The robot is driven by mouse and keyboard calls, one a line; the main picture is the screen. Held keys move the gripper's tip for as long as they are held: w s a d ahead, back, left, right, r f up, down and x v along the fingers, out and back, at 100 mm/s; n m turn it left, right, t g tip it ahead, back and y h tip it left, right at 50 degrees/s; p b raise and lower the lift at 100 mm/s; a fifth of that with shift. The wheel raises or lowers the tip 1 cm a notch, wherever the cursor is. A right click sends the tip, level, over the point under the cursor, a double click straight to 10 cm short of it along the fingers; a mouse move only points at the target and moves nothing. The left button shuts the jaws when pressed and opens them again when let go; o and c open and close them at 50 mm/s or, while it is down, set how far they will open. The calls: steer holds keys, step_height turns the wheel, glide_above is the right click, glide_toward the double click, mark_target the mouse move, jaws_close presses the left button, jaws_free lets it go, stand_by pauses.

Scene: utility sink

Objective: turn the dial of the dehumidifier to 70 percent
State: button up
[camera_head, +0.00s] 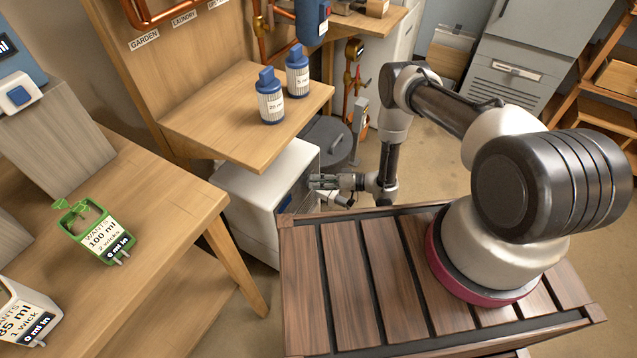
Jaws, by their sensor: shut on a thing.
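The dehumidifier appears to be the white box (250,216) on the floor under the wooden shelf, left of my slatted deck. My gripper (314,182) reaches left from the end of my arm to the box's right-hand face. Its fingers are shut at that face, on what I take to be the dial. The dial itself is hidden by the fingers and the steep angle, so its setting and any percent marks cannot be read.
The wooden shelf (205,125) overhangs the box and carries two blue-capped bottles (270,105). A dark round bin (330,142) stands behind the gripper. A table (150,255) with a green planter (95,230) is at left. Open floor lies behind my arm.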

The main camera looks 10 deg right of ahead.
steer(key=shift+f+m, duration=0.1)
steer(key=shift+m, duration=0.3)
stand_by(0.3)
steer(key=o, duration=1)
steer(key=v, duration=1.2)
steer(key=shift+w+d+f, duration=0.1)
steer(key=shift+w+f, duration=0.05)
